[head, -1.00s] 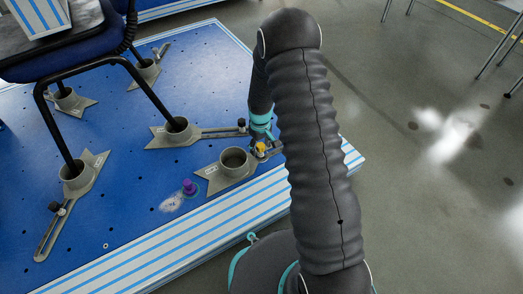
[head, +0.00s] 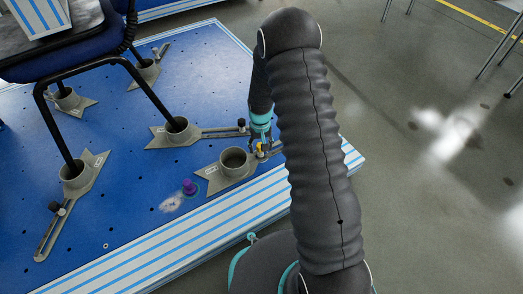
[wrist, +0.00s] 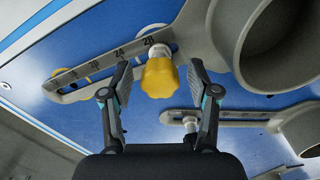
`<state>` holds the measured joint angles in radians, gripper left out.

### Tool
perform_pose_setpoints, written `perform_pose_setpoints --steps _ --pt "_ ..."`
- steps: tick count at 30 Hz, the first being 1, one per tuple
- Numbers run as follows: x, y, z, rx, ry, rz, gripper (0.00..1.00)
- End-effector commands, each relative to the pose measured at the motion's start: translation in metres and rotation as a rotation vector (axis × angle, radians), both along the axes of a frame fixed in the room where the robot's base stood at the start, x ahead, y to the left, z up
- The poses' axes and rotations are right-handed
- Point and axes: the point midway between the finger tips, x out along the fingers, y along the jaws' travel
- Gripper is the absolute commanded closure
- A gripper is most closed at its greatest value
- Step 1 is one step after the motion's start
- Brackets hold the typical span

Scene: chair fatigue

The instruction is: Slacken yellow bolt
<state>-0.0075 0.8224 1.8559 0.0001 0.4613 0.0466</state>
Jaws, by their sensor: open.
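The yellow bolt (wrist: 160,76) has a lobed knob. It sits on the slotted, numbered arm of a grey clamp (wrist: 90,80). In the wrist view my gripper (wrist: 160,82) is open, with one finger on each side of the knob and a visible gap at both sides. In the head view the yellow bolt (head: 260,149) is small and partly hidden by my gripper (head: 262,143). The same clamp (head: 229,167) has an empty round cup.
A blue perforated platform (head: 130,220) carries several grey clamps. Chair legs stand in some of their cups. A purple knob (head: 189,187) is to the left of the empty cup. A second slotted clamp arm (wrist: 230,115) lies close below the right finger in the wrist view.

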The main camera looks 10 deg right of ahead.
Motion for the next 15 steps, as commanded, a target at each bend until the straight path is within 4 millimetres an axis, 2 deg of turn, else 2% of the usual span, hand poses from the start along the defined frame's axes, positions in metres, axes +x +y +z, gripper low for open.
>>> perform_pose_setpoints --steps 7,15 --pt "0.0000 0.0000 0.0000 0.000 0.000 -0.030 0.40" --pt "-0.0001 -0.0004 0.0000 0.000 0.000 -0.287 0.40"
